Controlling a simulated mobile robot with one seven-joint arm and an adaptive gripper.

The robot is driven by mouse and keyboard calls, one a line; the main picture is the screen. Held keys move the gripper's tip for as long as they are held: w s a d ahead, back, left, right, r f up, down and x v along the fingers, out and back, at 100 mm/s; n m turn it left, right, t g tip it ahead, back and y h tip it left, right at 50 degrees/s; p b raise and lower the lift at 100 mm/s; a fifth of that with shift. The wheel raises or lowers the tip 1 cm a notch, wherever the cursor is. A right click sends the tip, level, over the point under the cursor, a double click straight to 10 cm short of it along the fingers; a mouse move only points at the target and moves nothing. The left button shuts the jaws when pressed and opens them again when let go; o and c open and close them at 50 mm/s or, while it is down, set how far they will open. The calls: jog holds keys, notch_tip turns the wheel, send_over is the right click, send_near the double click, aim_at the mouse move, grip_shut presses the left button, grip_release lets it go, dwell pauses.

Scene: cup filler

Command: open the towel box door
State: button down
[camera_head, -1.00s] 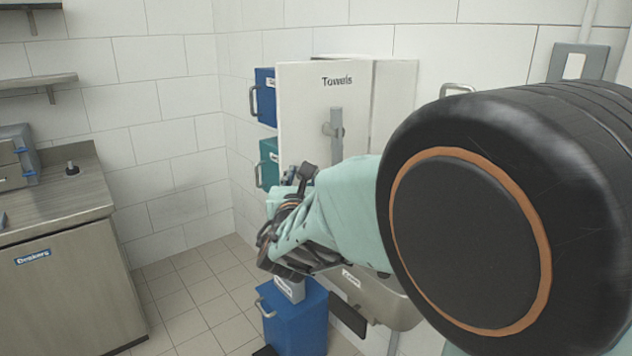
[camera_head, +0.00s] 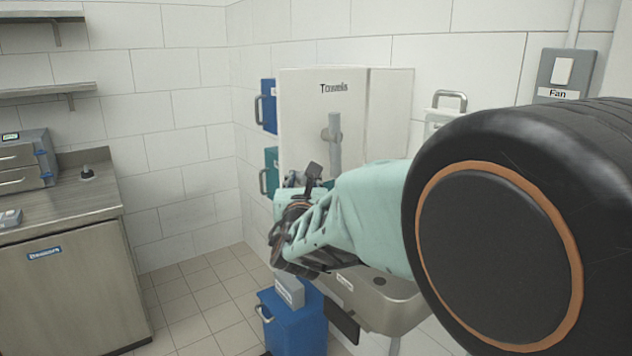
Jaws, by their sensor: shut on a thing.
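The towel box (camera_head: 392,110) is a white cabinet on the right wall. Its door (camera_head: 305,110) reads "Towels" and has a grey upright bar handle (camera_head: 334,135). The lower end of the handle and the bottom of the door are hidden behind my mint-green arm. My gripper (camera_head: 288,235), dark and seen from behind, is at the lower left of the door, below and left of the handle's visible part. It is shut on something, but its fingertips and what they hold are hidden. No clear gap shows along the door's edge.
Blue (camera_head: 268,105) and teal (camera_head: 271,172) boxes with handles are left of the towel box. A blue bin (camera_head: 296,322) stands below my gripper, beside a metal sink (camera_head: 385,300). A counter (camera_head: 60,205) is at left. Floor (camera_head: 195,290) is clear between.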

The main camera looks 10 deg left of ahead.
jog(key=shift+w+d+r+h, duration=0.15)
jog(key=shift+w+d+r, duration=0.05)
jog(key=shift+d, duration=0.3)
jog(key=shift+w+d+r+h, duration=0.15)
jog(key=shift+w+d, duration=0.05)
jog(key=shift+d, duration=0.25)
jog(key=c, duration=1.8)
grip_release()
jog(key=shift+o, duration=0.9)
jog(key=shift+w+d, duration=0.15)
jog(key=shift+d, duration=0.05)
jog(key=s, duration=0.8)
jog(key=shift+f, duration=0.3)
